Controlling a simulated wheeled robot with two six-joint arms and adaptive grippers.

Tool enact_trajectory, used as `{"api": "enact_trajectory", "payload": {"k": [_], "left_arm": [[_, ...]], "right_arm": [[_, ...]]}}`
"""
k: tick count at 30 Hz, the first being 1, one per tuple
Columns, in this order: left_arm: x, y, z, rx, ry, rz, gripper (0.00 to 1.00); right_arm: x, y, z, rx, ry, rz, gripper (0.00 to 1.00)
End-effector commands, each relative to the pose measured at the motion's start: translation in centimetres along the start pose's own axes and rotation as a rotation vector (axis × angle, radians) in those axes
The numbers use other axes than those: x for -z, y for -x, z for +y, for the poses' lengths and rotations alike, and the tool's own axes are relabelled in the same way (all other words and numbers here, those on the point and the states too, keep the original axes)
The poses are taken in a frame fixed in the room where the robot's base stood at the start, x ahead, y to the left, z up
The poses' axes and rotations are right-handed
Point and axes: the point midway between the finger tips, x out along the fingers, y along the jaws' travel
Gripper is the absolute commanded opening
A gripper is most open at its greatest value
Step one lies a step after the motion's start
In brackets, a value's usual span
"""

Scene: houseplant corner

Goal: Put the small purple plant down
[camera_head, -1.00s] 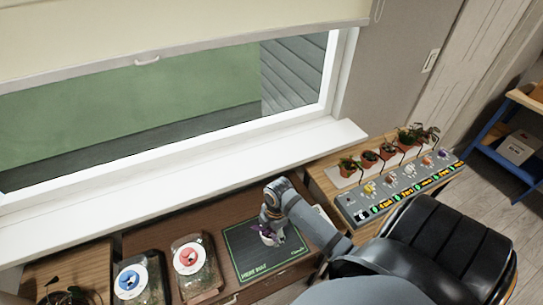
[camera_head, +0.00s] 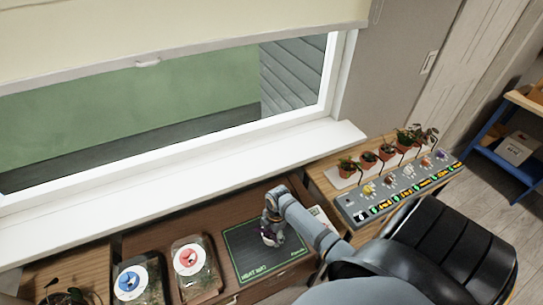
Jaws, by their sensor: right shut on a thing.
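The small purple plant (camera_head: 270,238) is in a pale pot over the dark green-edged mat (camera_head: 240,262) on the brown table. My right gripper (camera_head: 272,222) is shut on it from above, and the gripper hides part of the plant. I cannot tell whether the pot touches the mat. My left gripper is not in view.
Two containers with a blue-centred lid (camera_head: 128,283) and a red-centred lid (camera_head: 187,260) stand left of the mat. Several potted plants (camera_head: 368,158) and a grey labelled board (camera_head: 350,214) are at the right. The white windowsill (camera_head: 170,178) is clear.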

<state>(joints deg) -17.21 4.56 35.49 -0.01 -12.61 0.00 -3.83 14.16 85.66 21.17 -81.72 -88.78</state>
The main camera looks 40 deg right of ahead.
Motion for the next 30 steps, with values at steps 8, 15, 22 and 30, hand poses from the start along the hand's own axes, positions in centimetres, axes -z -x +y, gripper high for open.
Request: {"api": "enact_trajectory", "payload": {"k": [8,15,22,30], "left_arm": [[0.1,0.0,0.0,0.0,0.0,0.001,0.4],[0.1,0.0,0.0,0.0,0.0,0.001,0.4],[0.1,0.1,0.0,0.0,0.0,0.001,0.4],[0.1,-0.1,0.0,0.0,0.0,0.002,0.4]], "right_arm": [[0.0,-0.1,0.0,0.0,0.0,0.0,0.9],[0.0,0.0,0.0,0.0,0.0,0.0,0.9],[-0.1,3.1,0.1,-0.004,0.002,-0.002,0.9],[-0.1,9.5,0.1,-0.003,0.003,-0.003,0.9]]}}
